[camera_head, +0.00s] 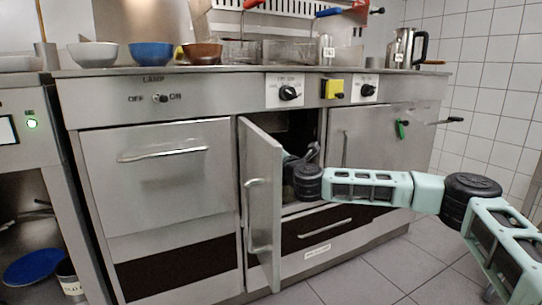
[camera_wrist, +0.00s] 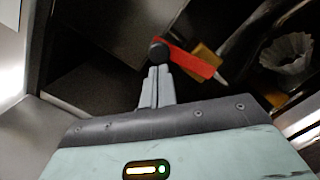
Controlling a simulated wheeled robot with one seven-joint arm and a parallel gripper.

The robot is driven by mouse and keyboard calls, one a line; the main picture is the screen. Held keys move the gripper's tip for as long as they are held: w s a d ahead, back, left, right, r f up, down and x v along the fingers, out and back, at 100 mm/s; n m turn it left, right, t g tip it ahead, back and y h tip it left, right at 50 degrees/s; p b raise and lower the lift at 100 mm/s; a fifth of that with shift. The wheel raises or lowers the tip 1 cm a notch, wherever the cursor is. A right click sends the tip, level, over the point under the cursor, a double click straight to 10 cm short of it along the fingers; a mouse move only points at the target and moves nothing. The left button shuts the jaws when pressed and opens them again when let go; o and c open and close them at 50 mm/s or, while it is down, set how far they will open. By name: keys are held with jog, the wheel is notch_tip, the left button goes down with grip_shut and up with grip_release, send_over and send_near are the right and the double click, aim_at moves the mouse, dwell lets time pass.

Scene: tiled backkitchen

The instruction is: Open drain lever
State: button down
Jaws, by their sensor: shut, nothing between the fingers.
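In the wrist view, a red bar (camera_wrist: 190,58) inside the dark cabinet looks like the drain lever. A round black knob (camera_wrist: 158,51) sits at its left end. My gripper (camera_wrist: 155,76) is shut and empty, its fingertips just below the knob in the picture. I cannot tell whether they touch it. In the head view, my arm reaches into the open middle cabinet (camera_head: 303,127), and the lever cannot be made out there. The hinged door (camera_head: 262,205) stands swung open left of my arm.
In the wrist view, a yellow-brown object (camera_wrist: 206,62) lies behind the red bar, and a pale crumpled object (camera_wrist: 288,52) is at right. In the head view, a drawer (camera_head: 325,235) lies below the opening. The tiled floor (camera_head: 385,268) in front is clear.

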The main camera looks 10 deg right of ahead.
jog(key=shift+w+d+r, duration=0.15)
jog(key=shift+d+r, duration=0.05)
jog(key=shift+d, duration=0.35)
dwell(0.4)
